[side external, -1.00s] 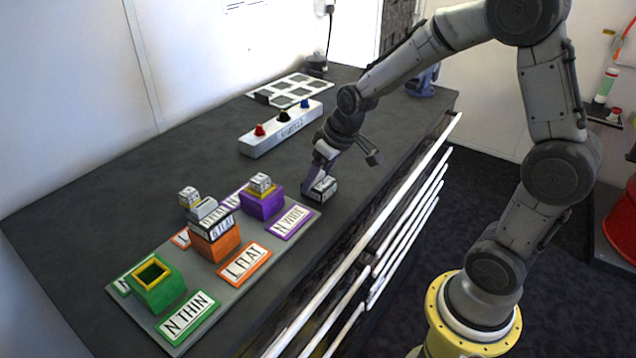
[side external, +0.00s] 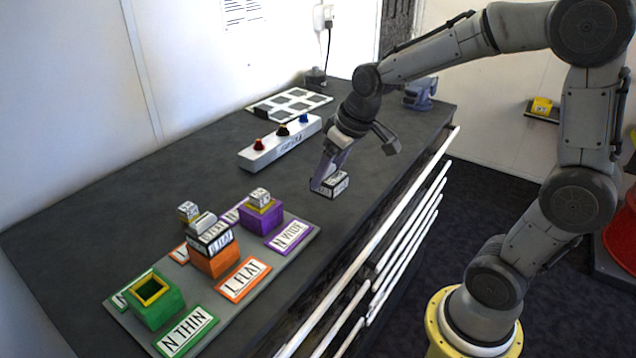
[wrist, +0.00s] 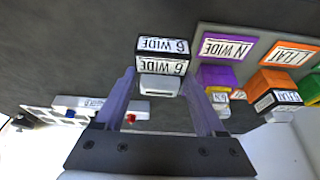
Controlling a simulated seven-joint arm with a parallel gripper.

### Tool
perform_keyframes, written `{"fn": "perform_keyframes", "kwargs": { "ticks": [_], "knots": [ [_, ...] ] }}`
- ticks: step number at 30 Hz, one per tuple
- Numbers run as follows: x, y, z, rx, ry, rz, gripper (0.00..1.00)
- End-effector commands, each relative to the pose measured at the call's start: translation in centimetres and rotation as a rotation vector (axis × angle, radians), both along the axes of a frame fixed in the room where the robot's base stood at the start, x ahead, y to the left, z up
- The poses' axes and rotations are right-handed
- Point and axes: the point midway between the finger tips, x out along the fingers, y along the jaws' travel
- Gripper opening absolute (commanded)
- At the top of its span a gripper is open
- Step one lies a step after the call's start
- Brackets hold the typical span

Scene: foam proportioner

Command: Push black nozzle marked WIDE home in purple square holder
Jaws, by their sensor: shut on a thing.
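The black nozzle (side external: 334,186) has white labels; WIDE is readable on it in the wrist view (wrist: 162,55). My gripper (side external: 326,180) is shut on it, with a finger on each side in the wrist view (wrist: 160,80). The nozzle is over the dark bench, right of the holder board and apart from it. The purple square holder (side external: 261,219) stands behind the N WIDE plate (side external: 289,236). A small labelled block with a yellowish base sits on the holder's top (side external: 260,198). The holder also shows in the wrist view (wrist: 217,76), right of my gripper.
An orange holder (side external: 215,261) carries a FLAT-labelled nozzle (side external: 212,239). A green holder (side external: 158,305) has an open yellow-rimmed top. A white box with coloured knobs (side external: 281,144) and a white grid tray (side external: 290,104) lie behind. Bench between gripper and board is clear.

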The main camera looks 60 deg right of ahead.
Motion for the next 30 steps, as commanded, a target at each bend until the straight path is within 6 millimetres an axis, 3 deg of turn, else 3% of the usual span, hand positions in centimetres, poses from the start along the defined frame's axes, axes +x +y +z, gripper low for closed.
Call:
{"fn": "perform_keyframes", "kwargs": {
  "ticks": [3,12,20,22,25,30],
  "knots": [
    [-2.4,0.3,2.9,-0.002,-0.007,-0.002,0.13],
    [-8.5,1.2,5.3,-0.001,-0.004,-0.001,0.13],
    [-10.6,1.6,6.2,0.000,-0.001,-0.017,0.13],
    [-10.5,1.4,6.6,-0.001,-0.002,-0.050,0.13],
    [-8.6,0.8,8.5,0.000,0.000,-0.106,0.13],
    [-2.9,1.4,11.0,0.000,0.003,-0.140,0.13]
  ]
}}
